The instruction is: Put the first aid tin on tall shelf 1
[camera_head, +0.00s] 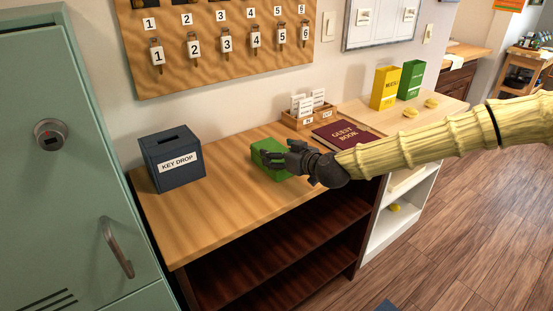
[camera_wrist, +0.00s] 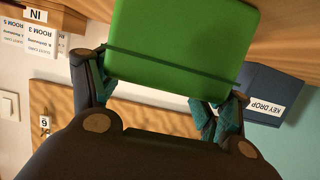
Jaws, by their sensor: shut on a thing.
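The first aid tin is a green box (camera_head: 270,158) over the wooden counter, near its middle in the head view. My gripper (camera_head: 285,160) is shut on it from the right side. In the wrist view the green tin (camera_wrist: 185,45) fills the top middle, with my gripper's fingers (camera_wrist: 160,95) on its left and right edges. I cannot tell whether the tin touches the counter. No marking shows on its visible faces. Dark open shelves (camera_head: 285,250) lie under the counter, and a white shelf unit (camera_head: 400,225) stands right of them. No label shows which is tall shelf 1.
A KEY DROP box (camera_head: 172,160) stands left of the tin. A card holder (camera_head: 309,114), a GUEST BOOK (camera_head: 342,134) and yellow (camera_head: 385,88) and green (camera_head: 411,80) boxes are to the right. A green locker (camera_head: 60,120) stands at left. Bare counter lies in front of the tin.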

